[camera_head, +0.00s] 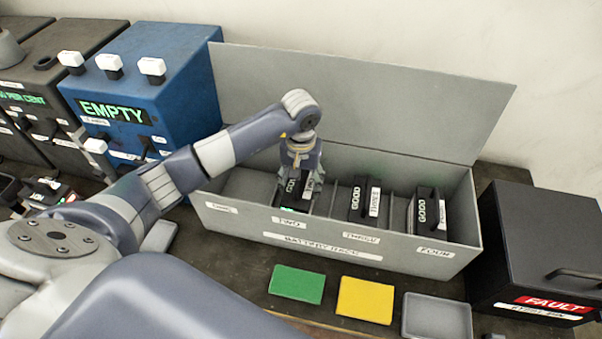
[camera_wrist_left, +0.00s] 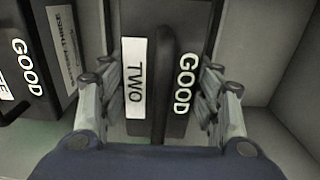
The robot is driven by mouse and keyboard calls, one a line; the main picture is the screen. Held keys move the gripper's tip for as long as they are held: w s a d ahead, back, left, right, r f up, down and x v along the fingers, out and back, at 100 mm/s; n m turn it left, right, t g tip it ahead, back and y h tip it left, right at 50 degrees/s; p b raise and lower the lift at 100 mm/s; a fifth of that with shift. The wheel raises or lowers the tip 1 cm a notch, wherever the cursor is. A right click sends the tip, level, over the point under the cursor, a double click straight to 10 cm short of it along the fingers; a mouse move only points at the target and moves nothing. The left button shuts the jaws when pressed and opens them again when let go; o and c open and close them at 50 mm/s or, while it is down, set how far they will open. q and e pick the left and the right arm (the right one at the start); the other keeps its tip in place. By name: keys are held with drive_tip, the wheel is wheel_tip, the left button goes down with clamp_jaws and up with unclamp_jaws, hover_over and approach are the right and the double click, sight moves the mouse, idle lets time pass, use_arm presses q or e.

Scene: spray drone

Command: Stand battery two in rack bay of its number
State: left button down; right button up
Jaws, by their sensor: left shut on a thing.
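The grey battery rack (camera_head: 330,254) stands on the bench with its lid up and bays labelled along the front. My left gripper (camera_head: 299,178) reaches down into the bay labelled TWO and is shut on battery two (camera_head: 294,196). In the left wrist view, battery two (camera_wrist_left: 133,112) shows a white TWO label and the word GOOD, with the fingers of the left gripper (camera_wrist_left: 160,100) on both sides of its handle. Battery two looks upright in the bay; its base is hidden, so I cannot tell if it touches the floor. My right gripper is not in view.
Two GOOD batteries (camera_head: 364,200) (camera_head: 430,215) stand in bays three and four. Bay one looks empty. The blue EMPTY box (camera_head: 175,80) is left, the black FAULT box (camera_head: 535,245) right. Green (camera_head: 297,284), yellow (camera_head: 365,300) and grey (camera_head: 437,316) pads lie in front.

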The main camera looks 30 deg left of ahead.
use_arm(q)
drive_tip(key=shift+w+f, duration=0.1)
drive_tip(key=shift+f, duration=0.3)
drive_tip(key=shift+f, duration=0.15)
drive_tip(key=c, duration=0.5)
unclamp_jaws()
drive_tip(key=shift+s, duration=0.2)
wheel_tip(320, 180, up, 11)
drive_tip(key=b, duration=0.4)
drive_tip(key=shift+f, duration=0.15)
drive_tip(key=shift+r, duration=0.7)
